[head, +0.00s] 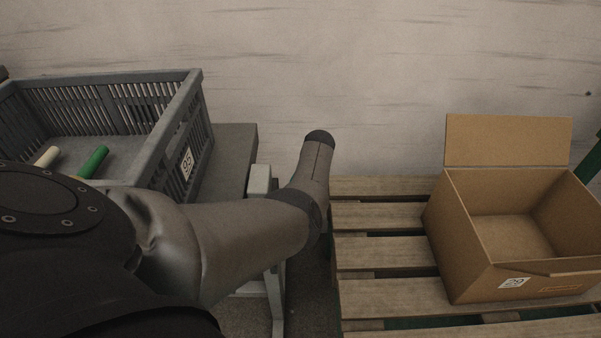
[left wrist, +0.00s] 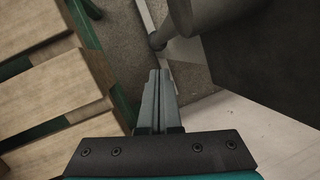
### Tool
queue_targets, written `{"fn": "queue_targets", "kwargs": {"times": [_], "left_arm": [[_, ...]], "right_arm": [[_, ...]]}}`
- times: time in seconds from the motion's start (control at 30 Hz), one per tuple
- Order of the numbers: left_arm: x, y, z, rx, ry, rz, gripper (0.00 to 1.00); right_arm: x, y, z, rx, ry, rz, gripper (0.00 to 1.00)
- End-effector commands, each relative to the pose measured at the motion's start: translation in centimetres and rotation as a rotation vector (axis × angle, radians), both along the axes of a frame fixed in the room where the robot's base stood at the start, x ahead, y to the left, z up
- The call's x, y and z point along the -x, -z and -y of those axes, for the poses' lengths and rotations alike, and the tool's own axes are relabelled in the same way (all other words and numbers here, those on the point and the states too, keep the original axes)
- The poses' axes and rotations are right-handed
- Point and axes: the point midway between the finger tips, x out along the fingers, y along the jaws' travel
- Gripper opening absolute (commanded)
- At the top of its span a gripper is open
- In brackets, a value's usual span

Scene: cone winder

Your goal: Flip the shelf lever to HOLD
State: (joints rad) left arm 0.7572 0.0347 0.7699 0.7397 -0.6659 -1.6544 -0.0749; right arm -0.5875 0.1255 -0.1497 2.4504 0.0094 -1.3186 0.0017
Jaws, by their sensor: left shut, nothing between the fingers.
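My left arm reaches across the middle of the head view, and its gripper is hidden there. In the left wrist view my left gripper (left wrist: 160,72) has its fingers together with nothing between them. A small dark rounded end (left wrist: 157,41) on a short stem shows just beyond the fingertips, apart from them in the picture. I cannot tell whether it is the lever. No HOLD marking can be read. In the head view a grey shelf-like surface (head: 230,150) lies beside the crate, partly hidden by my arm. My right gripper is not in view.
A grey slatted crate (head: 190,115) with label 95 holds a green cone or tube (head: 93,160) and a cream one (head: 47,156). An open cardboard box (head: 462,240) marked 29 stands on a wooden pallet (head: 385,254) at right. A pale metal post (head: 260,180) stands beside my arm.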

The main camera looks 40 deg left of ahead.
Motion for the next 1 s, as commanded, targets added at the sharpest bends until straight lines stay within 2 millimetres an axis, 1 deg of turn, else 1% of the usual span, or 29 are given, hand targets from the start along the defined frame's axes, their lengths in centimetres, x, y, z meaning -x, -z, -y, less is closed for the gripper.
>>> {"fn": "queue_targets", "kwargs": {"times": [0.03,0.13,0.33,0.87,1.0], "left_arm": [[0.5,0.2,0.2,0.000,-0.002,-0.002,0.00],[1.1,0.6,0.4,0.001,-0.002,-0.001,0.00],[1.9,1.0,0.7,0.000,-0.001,-0.002,0.00],[2.0,1.0,0.7,0.000,0.000,-0.001,0.00],[2.1,1.0,0.8,0.000,0.000,-0.001,0.00]], "right_arm": [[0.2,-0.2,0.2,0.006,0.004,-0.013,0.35],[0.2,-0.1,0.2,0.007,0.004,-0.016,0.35],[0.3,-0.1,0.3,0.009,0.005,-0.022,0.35],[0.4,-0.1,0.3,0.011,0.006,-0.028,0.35],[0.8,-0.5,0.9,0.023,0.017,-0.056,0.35]]}}
